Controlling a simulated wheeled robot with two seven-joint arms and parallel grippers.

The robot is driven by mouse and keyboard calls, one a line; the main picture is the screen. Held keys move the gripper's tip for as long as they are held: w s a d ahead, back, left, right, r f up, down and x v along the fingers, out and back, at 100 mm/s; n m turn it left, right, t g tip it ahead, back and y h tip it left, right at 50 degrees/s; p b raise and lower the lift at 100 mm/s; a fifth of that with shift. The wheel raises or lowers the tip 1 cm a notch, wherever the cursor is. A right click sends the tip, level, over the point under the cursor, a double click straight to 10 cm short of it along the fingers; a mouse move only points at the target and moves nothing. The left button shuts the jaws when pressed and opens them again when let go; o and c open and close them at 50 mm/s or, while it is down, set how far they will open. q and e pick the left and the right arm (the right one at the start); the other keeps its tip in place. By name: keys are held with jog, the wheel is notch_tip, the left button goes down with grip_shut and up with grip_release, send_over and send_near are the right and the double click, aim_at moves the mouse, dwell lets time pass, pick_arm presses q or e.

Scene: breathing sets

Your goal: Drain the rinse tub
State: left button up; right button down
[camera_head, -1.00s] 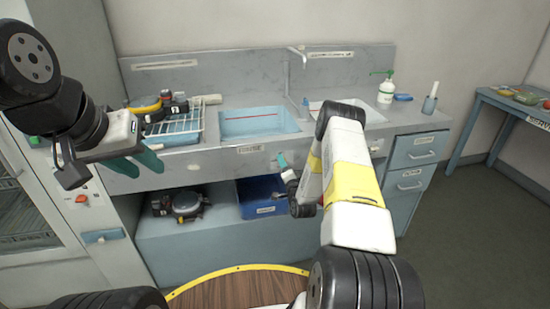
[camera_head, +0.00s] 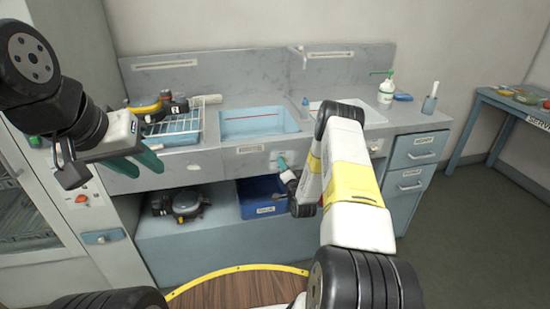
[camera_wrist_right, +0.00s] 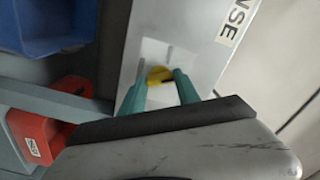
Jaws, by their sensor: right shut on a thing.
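The left basin (camera_head: 236,124) in the counter has a blue inside with a red line; I cannot tell its water level. My right gripper (camera_head: 281,161) is at the counter front, right of that label. In the wrist view its teal fingers (camera_wrist_right: 160,88) are shut on a yellow knob (camera_wrist_right: 158,75) on a pale panel. My left gripper (camera_head: 140,165) is empty, its teal fingers apart, in front of the counter's left end.
A second, pale basin (camera_head: 372,115) is partly behind my right arm. A wire rack (camera_head: 172,126) stands on the left, a soap bottle (camera_head: 386,92) on the right. A blue bin (camera_head: 258,205) is on the shelf below. A red box (camera_wrist_right: 38,128) shows in the wrist view.

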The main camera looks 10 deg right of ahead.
jog(key=n, duration=1.2)
dwell(0.5)
jog(key=c, duration=0.9)
grip_release()
jog(key=s, duration=0.8)
jog(key=shift+d, duration=0.15)
